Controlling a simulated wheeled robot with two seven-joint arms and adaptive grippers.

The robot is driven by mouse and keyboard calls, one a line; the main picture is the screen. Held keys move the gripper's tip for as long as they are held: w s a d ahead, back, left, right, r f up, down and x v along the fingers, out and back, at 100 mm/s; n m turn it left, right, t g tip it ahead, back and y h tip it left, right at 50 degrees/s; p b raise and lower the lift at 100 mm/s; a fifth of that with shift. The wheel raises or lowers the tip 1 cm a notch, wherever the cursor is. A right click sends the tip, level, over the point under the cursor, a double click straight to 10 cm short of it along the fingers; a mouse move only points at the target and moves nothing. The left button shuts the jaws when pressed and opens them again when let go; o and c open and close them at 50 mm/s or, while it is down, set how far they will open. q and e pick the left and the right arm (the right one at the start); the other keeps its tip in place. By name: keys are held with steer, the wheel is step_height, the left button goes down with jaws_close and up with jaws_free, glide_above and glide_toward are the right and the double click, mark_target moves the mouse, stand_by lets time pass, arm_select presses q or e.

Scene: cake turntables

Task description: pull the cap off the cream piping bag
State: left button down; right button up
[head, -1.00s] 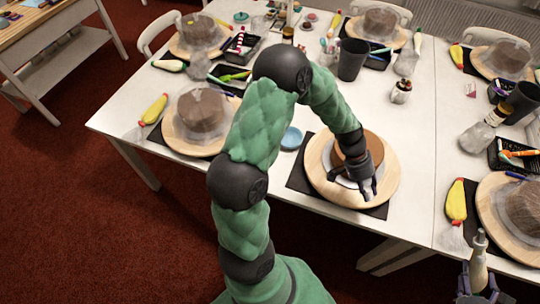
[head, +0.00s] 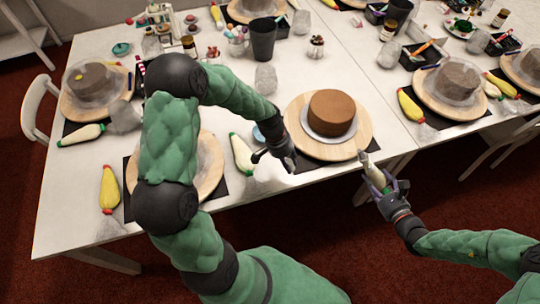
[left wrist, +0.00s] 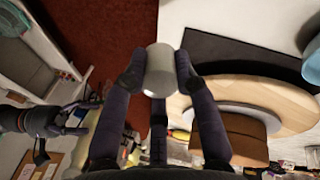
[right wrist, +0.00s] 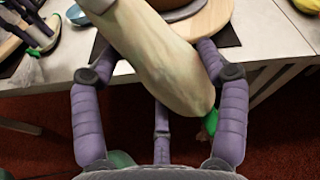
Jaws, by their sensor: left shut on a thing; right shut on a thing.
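The cream piping bag (head: 372,176) is in my right gripper (head: 382,188) near the table's front edge, its narrow end up in the head view. My left gripper (head: 270,158) is at the left of the brown cake. In the left wrist view it is shut on a light grey cylinder (left wrist: 158,70), which looks like the cap. The two grippers are apart, with no bag visible at the cylinder.
The brown cake (head: 332,112) stands on a wooden turntable (head: 296,118) between and behind the grippers. Another bag (head: 241,153) lies left of it. A dark cup (head: 263,40) and a glass jar (head: 266,78) stand further back.

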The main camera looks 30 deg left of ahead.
mark_target(274, 169)
arm_select(q)
steer(key=shift+w+a+f+m+g+y+b, duration=0.15)
steer(key=shift+w+a+f+y+b, duration=0.1)
steer(key=shift+a+f+y+b, duration=1)
steer(key=shift+w+a+f+m+g+y+b, duration=0.15)
steer(key=shift+w+a+f+b, duration=0.2)
steer(key=shift+a+f, duration=1.05)
steer(key=shift+w+a+f+m+y+b, duration=0.15)
steer(key=shift+a+f+y+b, duration=0.65)
steer(key=shift+f, duration=1.2)
arm_select(e)
steer(key=s+a+f+n+g+y, duration=0.3)
steer(key=s+a+f+n+g, duration=0.1)
steer(key=a+f, duration=0.8)
steer(key=shift+s+a+f+n+g, duration=0.2)
steer(key=shift+a+n+g, duration=0.6)
steer(key=shift+a, duration=0.8)
arm_select(q)
steer(key=shift+d+f+b, duration=0.25)
steer(key=shift+b, duration=0.05)
arm_select(e)
steer(key=shift+f, duration=0.15)
arm_select(q)
steer(key=c, duration=0.9)
jaws_free()
steer(key=shift+r+p, duration=2.05)
steer(key=shift+r, duration=1)
arm_select(e)
steer(key=shift+r, duration=2.1)
